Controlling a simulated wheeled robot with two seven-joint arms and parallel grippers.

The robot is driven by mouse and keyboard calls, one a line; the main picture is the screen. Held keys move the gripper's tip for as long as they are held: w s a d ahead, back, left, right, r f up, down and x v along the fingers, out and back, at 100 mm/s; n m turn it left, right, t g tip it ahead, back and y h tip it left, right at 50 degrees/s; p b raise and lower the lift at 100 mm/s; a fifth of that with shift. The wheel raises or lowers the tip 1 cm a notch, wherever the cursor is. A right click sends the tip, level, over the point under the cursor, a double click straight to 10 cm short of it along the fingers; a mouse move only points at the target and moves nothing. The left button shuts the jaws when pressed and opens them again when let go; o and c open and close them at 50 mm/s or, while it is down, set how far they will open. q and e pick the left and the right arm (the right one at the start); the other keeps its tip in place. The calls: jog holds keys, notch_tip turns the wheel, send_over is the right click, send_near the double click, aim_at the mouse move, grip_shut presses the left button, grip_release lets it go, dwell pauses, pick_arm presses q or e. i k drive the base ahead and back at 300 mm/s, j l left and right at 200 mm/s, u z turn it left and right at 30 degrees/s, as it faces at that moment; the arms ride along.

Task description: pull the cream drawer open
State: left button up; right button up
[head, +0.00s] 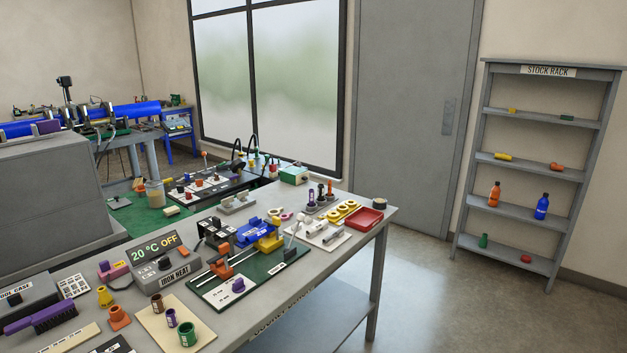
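I cannot make out a cream drawer anywhere in the head view. Neither of my grippers shows in this view. The grey workbench (345,262) runs from the lower left to the middle, and its front edge carries lettering too small to read. No drawer front shows on the visible part of that edge.
The bench top holds an iron heat box (158,260), a red tray (363,219), a green board (270,272) and several small parts. A grey stock rack (548,72) stands at the right by a grey door (405,100). The floor (450,310) between bench and rack is clear.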

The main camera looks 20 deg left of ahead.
aim_at(303, 178)
jog(key=i+l+z, duration=0.1)
jog(key=i+z, duration=0.4)
jog(key=i, duration=1.05)
jog(key=i+l+u, duration=0.1)
jog(key=i, duration=1.5)
jog(key=i+l+u, duration=0.15)
jog(key=i+u, duration=0.35)
jog(key=i+l+u, duration=0.35)
jog(key=i+u, duration=0.15)
jog(key=i+l+u, duration=0.5)
jog(key=k+l, duration=0.05)
